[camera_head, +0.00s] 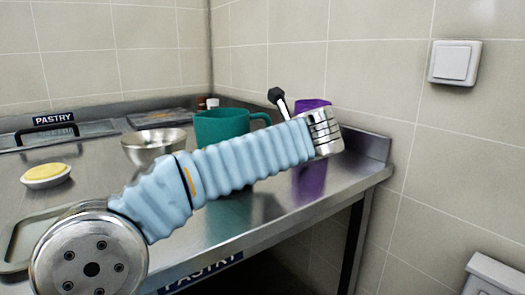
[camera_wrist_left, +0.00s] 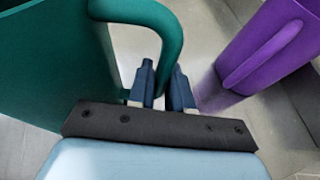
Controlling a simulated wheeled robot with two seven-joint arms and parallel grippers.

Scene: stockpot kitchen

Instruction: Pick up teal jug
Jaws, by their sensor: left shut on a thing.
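The teal jug (camera_head: 222,127) stands upright at the back of the steel counter, partly hidden behind my left arm. In the left wrist view the teal jug (camera_wrist_left: 45,70) fills the left side, and its handle curves down between my fingertips. My left gripper (camera_wrist_left: 162,70) is shut on that handle. In the head view my left forearm hides the fingers. I cannot tell whether the jug's base touches the counter. My right gripper is in neither view.
A purple jug (camera_head: 312,104) stands close to the right; it also shows in the wrist view (camera_wrist_left: 262,45). A metal bowl (camera_head: 153,147) is left of the teal jug. A white dish (camera_head: 46,175) with yellow contents sits farther left. The counter (camera_head: 345,178) ends at the right.

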